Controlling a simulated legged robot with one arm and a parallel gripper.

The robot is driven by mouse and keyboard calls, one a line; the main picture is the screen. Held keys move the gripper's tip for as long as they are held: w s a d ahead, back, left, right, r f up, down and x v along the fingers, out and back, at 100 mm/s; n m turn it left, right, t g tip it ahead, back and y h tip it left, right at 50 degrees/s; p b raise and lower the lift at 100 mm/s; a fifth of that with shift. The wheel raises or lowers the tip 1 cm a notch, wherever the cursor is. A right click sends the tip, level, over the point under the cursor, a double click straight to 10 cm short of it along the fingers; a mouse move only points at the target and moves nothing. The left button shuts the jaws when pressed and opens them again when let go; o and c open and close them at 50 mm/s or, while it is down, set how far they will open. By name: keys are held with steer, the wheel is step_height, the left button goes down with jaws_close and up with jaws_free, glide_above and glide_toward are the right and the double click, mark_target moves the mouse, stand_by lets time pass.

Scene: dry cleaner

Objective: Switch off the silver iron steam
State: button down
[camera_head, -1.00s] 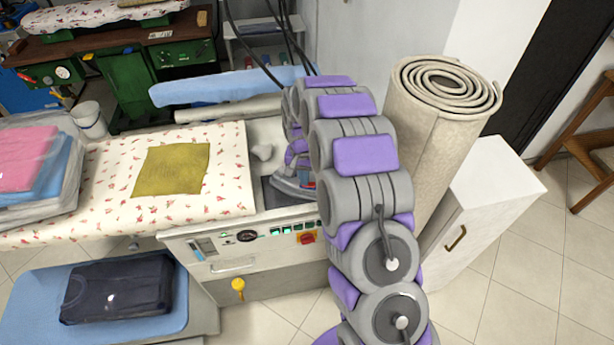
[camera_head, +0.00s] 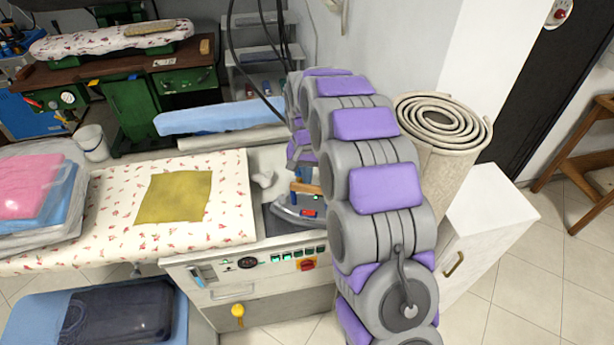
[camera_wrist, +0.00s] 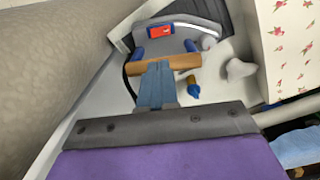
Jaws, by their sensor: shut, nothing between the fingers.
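The silver iron (camera_head: 288,215) sits on a dark rest at the right end of the ironing station; part is hidden by my arm. It has a tan handle (camera_head: 306,188) and a small red switch (camera_head: 308,212) on its body. In the wrist view the iron (camera_wrist: 190,24) lies ahead, with the red switch (camera_wrist: 160,32) beyond the tan handle (camera_wrist: 180,63). My gripper (camera_wrist: 157,68) is shut and empty, its fingertips overlapping the handle in that view. I cannot tell whether they touch it. In the head view the fingertips are not clear.
A floral ironing board (camera_head: 110,225) with an olive cloth (camera_head: 174,196) lies left. A rolled carpet (camera_head: 445,140) and white cabinet (camera_head: 490,215) stand close right. Dark hoses hang behind the iron.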

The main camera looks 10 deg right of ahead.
steer(key=shift+d, duration=0.15)
steer(key=shift+r+h+p, duration=0.2)
steer(key=shift+h+p, duration=0.1)
steer(key=shift+p, duration=0.1)
steer(key=shift+a+f, duration=0.1)
steer(key=shift+a, duration=0.5)
steer(key=b, duration=0.2)
glide_toward(311, 212)
steer(key=f, duration=0.7)
steer(key=shift+s+d, duration=0.1)
steer(key=shift+d, duration=0.2)
